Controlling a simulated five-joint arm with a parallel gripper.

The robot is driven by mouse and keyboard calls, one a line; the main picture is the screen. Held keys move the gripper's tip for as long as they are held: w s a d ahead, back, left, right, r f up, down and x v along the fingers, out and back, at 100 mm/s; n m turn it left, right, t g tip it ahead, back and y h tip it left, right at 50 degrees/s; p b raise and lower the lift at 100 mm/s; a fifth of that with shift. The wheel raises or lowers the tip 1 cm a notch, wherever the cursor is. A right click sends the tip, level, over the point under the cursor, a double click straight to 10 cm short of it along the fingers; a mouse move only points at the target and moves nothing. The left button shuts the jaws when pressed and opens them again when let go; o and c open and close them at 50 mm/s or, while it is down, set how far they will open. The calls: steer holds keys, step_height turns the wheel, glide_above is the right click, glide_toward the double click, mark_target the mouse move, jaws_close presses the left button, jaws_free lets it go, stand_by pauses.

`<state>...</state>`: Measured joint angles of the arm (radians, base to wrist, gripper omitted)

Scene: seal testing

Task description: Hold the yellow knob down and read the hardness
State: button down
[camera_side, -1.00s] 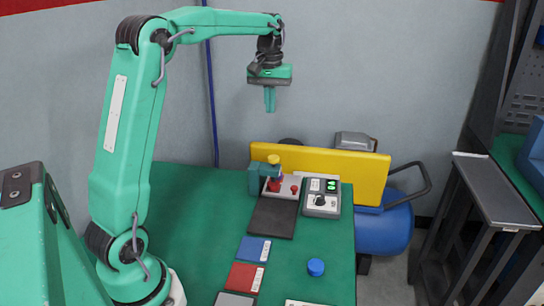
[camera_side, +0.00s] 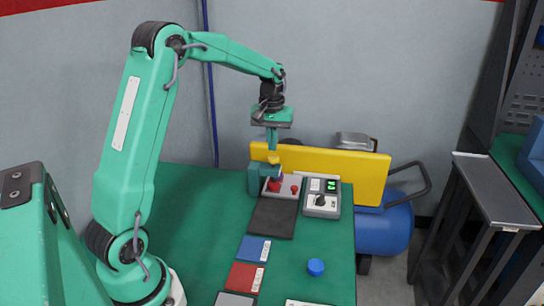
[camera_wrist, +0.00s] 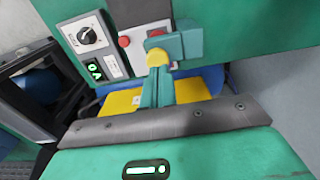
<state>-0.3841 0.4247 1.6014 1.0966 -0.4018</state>
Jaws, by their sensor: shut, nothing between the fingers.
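The yellow knob (camera_side: 273,159) tops the teal hardness tester (camera_side: 255,181) at the back of the green table. My gripper (camera_side: 272,149) points straight down over it, fingers closed together and empty. Its tips meet the knob's top in the side view. In the wrist view, the knob (camera_wrist: 157,57) shows right at the ends of my gripper fingers (camera_wrist: 158,70). The grey readout box (camera_side: 321,199) stands to the right of the tester. Its green display (camera_side: 331,186) is lit, but I cannot read its digits surely; the wrist view shows the display (camera_wrist: 95,71) turned around.
A red button (camera_side: 294,190) sits beside the tester. A dark pad (camera_side: 273,218), a blue pad (camera_side: 252,250), a red pad (camera_side: 243,277) and a blue round piece (camera_side: 316,267) lie in front. A yellow panel (camera_side: 345,174) stands behind.

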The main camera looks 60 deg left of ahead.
mark_target(273, 157)
steer(key=shift+f, duration=1)
steer(key=shift+d+f, duration=0.1)
steer(key=shift+f, duration=1.2)
stand_by(0.9)
step_height(273, 157, up, 15)
steer(key=shift+s+a+r, duration=0.15)
steer(key=shift+a+r, duration=0.05)
steer(key=shift+a, duration=0.1)
stand_by(0.5)
stand_by(0.4)
